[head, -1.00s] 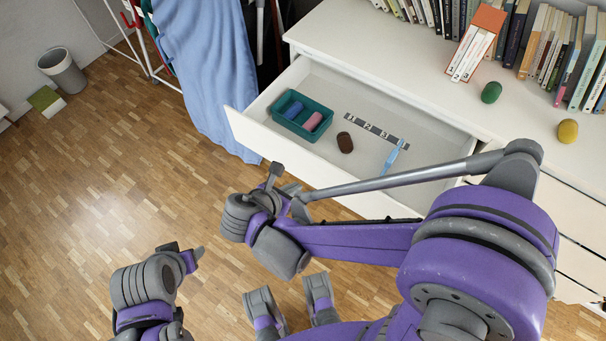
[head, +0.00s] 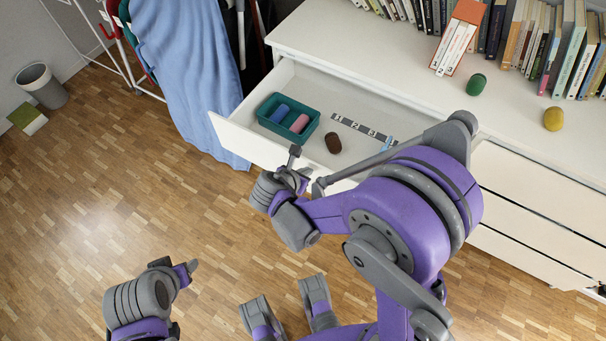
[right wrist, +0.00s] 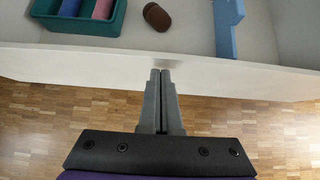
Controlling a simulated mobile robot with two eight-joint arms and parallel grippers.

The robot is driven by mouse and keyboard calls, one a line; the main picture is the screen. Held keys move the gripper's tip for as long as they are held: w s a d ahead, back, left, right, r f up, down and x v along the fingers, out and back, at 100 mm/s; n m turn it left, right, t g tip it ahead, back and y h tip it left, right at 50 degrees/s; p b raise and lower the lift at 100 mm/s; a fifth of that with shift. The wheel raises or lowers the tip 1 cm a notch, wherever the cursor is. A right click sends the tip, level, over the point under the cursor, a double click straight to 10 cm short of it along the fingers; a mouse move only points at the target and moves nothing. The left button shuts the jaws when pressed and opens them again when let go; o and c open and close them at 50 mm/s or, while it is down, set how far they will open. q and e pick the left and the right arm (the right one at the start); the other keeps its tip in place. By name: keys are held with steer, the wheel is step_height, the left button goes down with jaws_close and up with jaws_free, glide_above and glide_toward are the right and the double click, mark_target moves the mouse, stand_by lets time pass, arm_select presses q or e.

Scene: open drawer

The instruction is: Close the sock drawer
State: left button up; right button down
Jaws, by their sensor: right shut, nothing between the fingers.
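The white sock drawer (head: 235,136) stands pulled out from the white dresser in the head view. Inside are a teal tray (head: 262,118) with a blue roll and a pink roll, a dark brown roll (head: 333,143) and a light blue item (head: 388,143). My right gripper (head: 295,153) is shut and empty at the outer side of the drawer front. In the right wrist view its fingertips (right wrist: 160,72) overlap the drawer front (right wrist: 90,68); I cannot tell whether they touch it. My left gripper (head: 188,268) hangs over the floor at lower left, its opening unclear.
A blue cloth (head: 185,75) hangs just left of the drawer. Open wooden floor (head: 110,190) lies in front. A bin (head: 40,84) stands far left.

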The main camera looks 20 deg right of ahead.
steer(key=w+d+b, duration=0.1)
steer(key=w+d, duration=0.9)
steer(key=d, duration=0.3)
steer(key=w+d+b, duration=0.2)
steer(key=w+d, duration=0.9)
steer(key=d, duration=0.3)
steer(key=shift+d, duration=0.2)
steer(key=shift+w+r, duration=0.15)
steer(key=shift+r, duration=0.05)
